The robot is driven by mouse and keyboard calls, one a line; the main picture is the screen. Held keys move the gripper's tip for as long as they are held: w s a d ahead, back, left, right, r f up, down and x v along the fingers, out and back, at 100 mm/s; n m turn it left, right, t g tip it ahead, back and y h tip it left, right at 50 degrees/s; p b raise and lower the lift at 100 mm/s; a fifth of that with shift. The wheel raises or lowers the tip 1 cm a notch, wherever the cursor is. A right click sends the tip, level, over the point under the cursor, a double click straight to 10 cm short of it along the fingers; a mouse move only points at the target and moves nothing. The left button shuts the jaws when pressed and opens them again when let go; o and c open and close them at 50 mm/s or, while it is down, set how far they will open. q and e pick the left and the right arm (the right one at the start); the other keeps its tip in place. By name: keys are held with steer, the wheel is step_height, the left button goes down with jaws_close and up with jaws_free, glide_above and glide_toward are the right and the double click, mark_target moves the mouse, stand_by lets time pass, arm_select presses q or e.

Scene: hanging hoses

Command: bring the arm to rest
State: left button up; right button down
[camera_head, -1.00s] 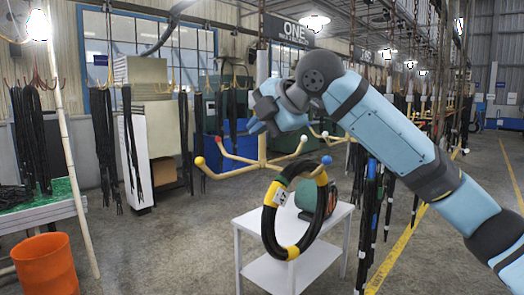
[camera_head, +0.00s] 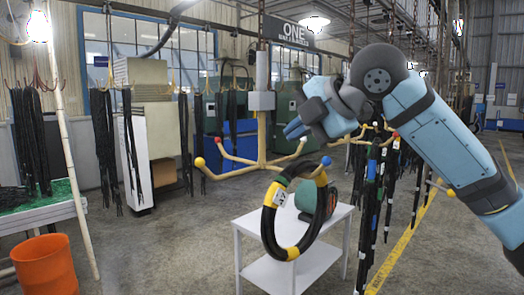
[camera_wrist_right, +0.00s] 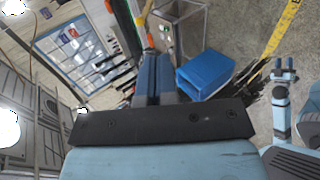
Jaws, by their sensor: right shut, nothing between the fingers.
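My right arm comes in from the right in the head view, raised and bent.
The yellow rack (camera_head: 262,150) has several arms with coloured ball tips. A white table (camera_head: 238,240) stands below the hose loop. More black hoses (camera_head: 369,215) hang to the right. An orange bin (camera_head: 45,265) is at the lower left. Open floor lies between.

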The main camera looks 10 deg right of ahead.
arm_select(q)
steer(key=shift+w, duration=0.1)
